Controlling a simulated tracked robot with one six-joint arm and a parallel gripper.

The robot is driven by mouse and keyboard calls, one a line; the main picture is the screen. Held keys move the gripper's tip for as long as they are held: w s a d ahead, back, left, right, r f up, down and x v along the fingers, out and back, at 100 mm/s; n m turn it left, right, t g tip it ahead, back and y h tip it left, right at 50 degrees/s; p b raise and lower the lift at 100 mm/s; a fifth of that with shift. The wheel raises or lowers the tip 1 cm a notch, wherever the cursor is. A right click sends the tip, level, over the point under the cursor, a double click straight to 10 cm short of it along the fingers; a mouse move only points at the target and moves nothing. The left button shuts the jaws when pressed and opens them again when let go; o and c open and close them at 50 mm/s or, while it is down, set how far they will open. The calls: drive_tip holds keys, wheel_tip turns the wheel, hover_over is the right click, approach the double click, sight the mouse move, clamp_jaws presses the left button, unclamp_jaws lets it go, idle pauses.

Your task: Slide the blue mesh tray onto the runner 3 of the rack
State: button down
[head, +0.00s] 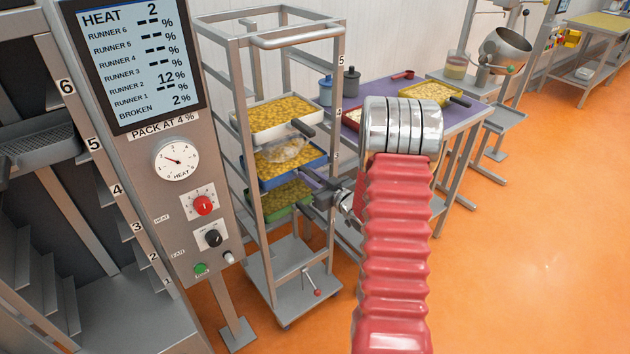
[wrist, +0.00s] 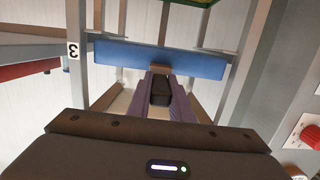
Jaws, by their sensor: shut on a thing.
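The blue mesh tray (head: 292,176), filled with yellow pieces and with a clear crumpled thing on top, sits inside the metal rack (head: 241,120), near the label 3. A white tray (head: 262,136) is above it and a green tray (head: 280,211) below. My gripper (head: 319,188) is at the tray's front, partly hidden by my arm. In the wrist view, which looks upside down, my gripper's purple fingers (wrist: 160,88) are shut on the dark handle of the blue tray (wrist: 115,54). Its front spans between the posts. The runner contact is hidden.
A control panel (head: 150,120) and a cabinet with numbered levels (head: 40,150) stand left of the rack. A purple table (head: 460,125) with a filled tray (head: 428,92) stands behind right. The orange floor (head: 530,250) at right is clear.

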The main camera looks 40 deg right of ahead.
drive_tip(key=shift+w+r, duration=0.1)
drive_tip(key=shift+w, duration=1.1)
drive_tip(key=shift+f, duration=0.3)
drive_tip(key=c, duration=1.5)
unclamp_jaws()
drive_tip(key=shift+f, duration=0.1)
drive_tip(key=shift+c, duration=0.2)
drive_tip(key=shift+s+f, duration=0.1)
drive_tip(key=s+r, duration=0.1)
drive_tip(key=s, duration=1.2)
drive_tip(key=shift+s+d+r, duration=0.2)
drive_tip(key=shift+s+r, duration=0.1)
drive_tip(key=shift+r, duration=0.05)
drive_tip(key=shift+s, duration=0.1)
